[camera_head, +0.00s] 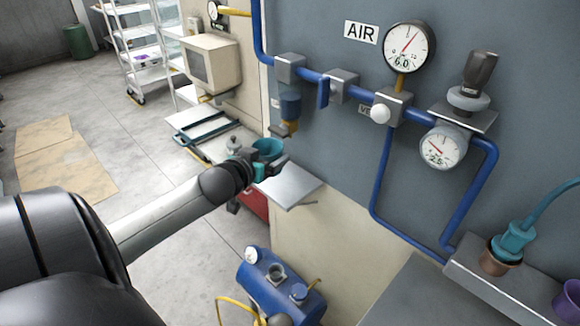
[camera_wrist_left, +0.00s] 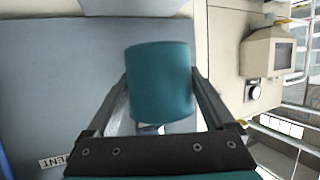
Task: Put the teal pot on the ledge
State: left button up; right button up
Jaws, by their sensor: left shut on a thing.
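The teal pot (camera_head: 268,149) is held off the wall above a small metal shelf (camera_head: 290,190). In the left wrist view the teal pot (camera_wrist_left: 160,82) fills the space between the two fingers. My left gripper (camera_head: 264,168) is shut on it, and the fingers hide part of its sides. I cannot tell which of these two surfaces is the task's ledge. My right gripper is not in view.
Blue pipes (camera_head: 376,180) with gauges (camera_head: 410,46) and valves run along the grey wall. A blue tank (camera_head: 275,290) stands below the small shelf. The floor at left is mostly open.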

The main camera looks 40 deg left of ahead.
pick_arm(q)
jog(key=w, duration=0.7)
jog(key=shift+w+d+r+b, duration=0.1)
jog(key=shift+d+b, duration=0.2)
jog(key=shift+b, duration=0.05)
notch_tip(320, 180, down, 3)
jog(key=shift+r+b, duration=0.1)
jog(key=shift+b, duration=0.25)
notch_tip(320, 180, down, 4)
jog(key=shift+r+b, duration=0.2)
jog(key=shift+b, duration=0.35)
jog(key=shift+w+f, duration=0.1)
jog(key=shift+f, duration=0.3)
jog(key=o, duration=1.2)
jog(key=shift+f, duration=0.15)
